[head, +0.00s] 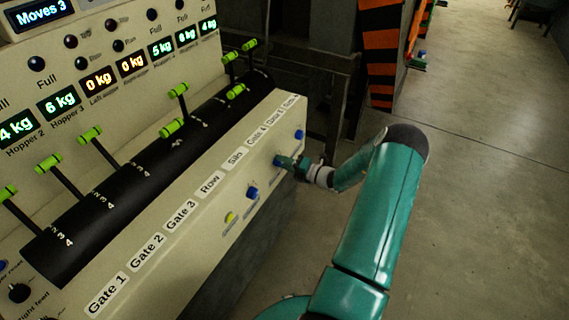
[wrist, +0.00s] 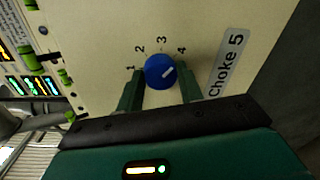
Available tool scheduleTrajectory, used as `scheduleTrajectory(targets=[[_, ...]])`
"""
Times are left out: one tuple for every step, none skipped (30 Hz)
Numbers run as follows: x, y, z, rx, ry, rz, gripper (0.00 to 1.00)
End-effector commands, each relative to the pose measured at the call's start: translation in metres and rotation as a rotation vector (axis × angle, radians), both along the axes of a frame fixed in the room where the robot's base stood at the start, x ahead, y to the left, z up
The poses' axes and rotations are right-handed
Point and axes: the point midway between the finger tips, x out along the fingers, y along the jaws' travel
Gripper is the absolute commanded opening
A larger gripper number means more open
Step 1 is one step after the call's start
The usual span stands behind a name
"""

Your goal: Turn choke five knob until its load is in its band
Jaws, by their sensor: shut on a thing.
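The blue choke five knob (wrist: 154,70) sits on the cream panel beside a label (wrist: 226,66) reading "Choke 5". Its white pointer line slants up and right, roughly toward the 4 of a scale marked 1 to 4. My gripper (wrist: 160,88) has one finger on each side of the knob and is shut on it. In the head view my gripper (head: 287,163) reaches the panel's sloped front from the right, at a blue knob (head: 277,160). Above, a row of lit kg displays includes a green one (head: 187,37) that seems to read 6 kg; its label is too small to read surely.
Another blue knob (head: 298,134) lies farther along the panel, and a blue knob (head: 252,193) and a green button (head: 230,217) lie nearer. Green-handled levers (head: 172,127) rise from a black strip above. Two displays (head: 98,82) show 0 kg in orange. Open floor (head: 480,200) lies right.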

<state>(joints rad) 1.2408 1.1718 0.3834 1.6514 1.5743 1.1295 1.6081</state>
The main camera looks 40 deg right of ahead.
Motion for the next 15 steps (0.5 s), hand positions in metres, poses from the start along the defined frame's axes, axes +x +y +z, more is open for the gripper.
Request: scheduleTrajectory(targets=[[-0.0005, -0.0005, -0.0004, 0.018, 0.008, -0.001, 0.14], [-0.0005, -0.0005, -0.0004, 0.032, 0.012, 0.0, 0.14], [-0.0005, -0.0005, -0.0004, 0.045, 0.017, 0.0, 0.14], [-0.0004, -0.0006, -0.0004, 0.055, 0.021, 0.0, 0.14], [-0.0004, -0.0006, -0.0004, 0.064, 0.024, -0.001, 0.14], [-0.0004, -0.0006, -0.0004, 0.072, 0.027, 0.0, 0.14], [-0.0004, -0.0007, -0.0003, 0.079, 0.029, -0.001, 0.14], [-0.0004, -0.0007, -0.0003, 0.085, 0.03, -0.001, 0.14], [-0.0004, -0.0007, -0.0003, 0.09, 0.032, 0.0, 0.14], [-0.0004, -0.0007, -0.0003, 0.092, 0.033, 0.0, 0.14], [-0.0005, -0.0007, -0.0003, 0.095, 0.034, 0.0, 0.14], [-0.0005, -0.0007, -0.0003, 0.097, 0.035, -0.001, 0.14], [-0.0005, -0.0008, -0.0003, 0.098, 0.035, -0.001, 0.14], [-0.0005, -0.0007, -0.0003, 0.099, 0.035, -0.001, 0.14], [-0.0005, -0.0007, -0.0003, 0.1, 0.036, -0.001, 0.14]])
